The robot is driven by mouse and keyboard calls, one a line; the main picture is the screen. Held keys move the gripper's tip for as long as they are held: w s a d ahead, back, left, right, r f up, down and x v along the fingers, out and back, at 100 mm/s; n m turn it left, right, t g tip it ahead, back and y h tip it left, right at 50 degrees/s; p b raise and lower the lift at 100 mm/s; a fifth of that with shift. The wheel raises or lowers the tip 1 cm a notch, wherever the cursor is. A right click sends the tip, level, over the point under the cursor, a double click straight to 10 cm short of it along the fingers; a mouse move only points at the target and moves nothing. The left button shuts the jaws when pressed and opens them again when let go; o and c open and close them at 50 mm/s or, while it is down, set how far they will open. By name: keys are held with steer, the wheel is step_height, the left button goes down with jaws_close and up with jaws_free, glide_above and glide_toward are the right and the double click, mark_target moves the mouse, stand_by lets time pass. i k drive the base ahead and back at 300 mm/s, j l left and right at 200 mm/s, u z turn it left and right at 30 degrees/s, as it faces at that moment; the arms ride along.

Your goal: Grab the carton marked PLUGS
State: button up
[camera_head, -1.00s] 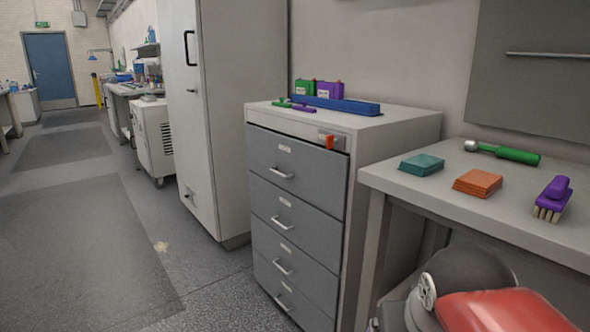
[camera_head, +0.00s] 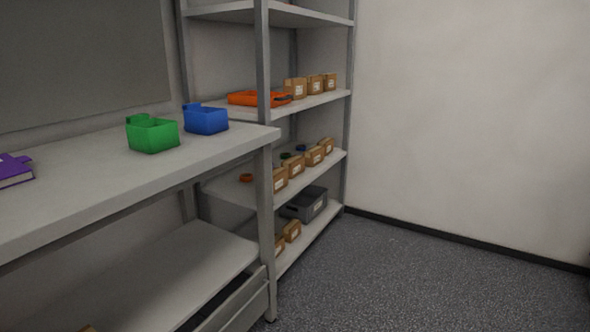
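Several small brown cartons with white labels stand on the metal shelf rack. A group of them (camera_head: 297,88) is on the upper-middle shelf, a row (camera_head: 295,166) is along the front of the shelf below, and others (camera_head: 291,231) are on the lowest shelf. The labels are too small to read, so I cannot tell which carton is marked PLUGS. Part of a brown thing shows at the bottom edge, left of centre. My gripper is not in view.
A long grey workbench (camera_head: 90,194) on the left carries a green bin (camera_head: 152,134), a blue bin (camera_head: 206,119) and a purple item (camera_head: 14,171). An orange tray (camera_head: 258,98) and a grey crate (camera_head: 305,204) are on the rack. Open floor (camera_head: 430,275) lies in front, up to a bare wall.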

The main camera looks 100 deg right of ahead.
mark_target(295, 164)
steer(key=z, duration=3.55)
steer(key=i+l, duration=0.25)
steer(key=i, duration=0.35)
steer(key=i+l, duration=0.2)
steer(key=i, duration=0.4)
steer(key=i+l+z, duration=0.1)
steer(key=i+l, duration=0.15)
steer(key=i, duration=0.35)
steer(key=i+l, duration=0.2)
steer(key=i, duration=0.45)
steer(key=i+l, duration=0.15)
steer(key=i, duration=0.45)
steer(key=l+z, duration=0.05)
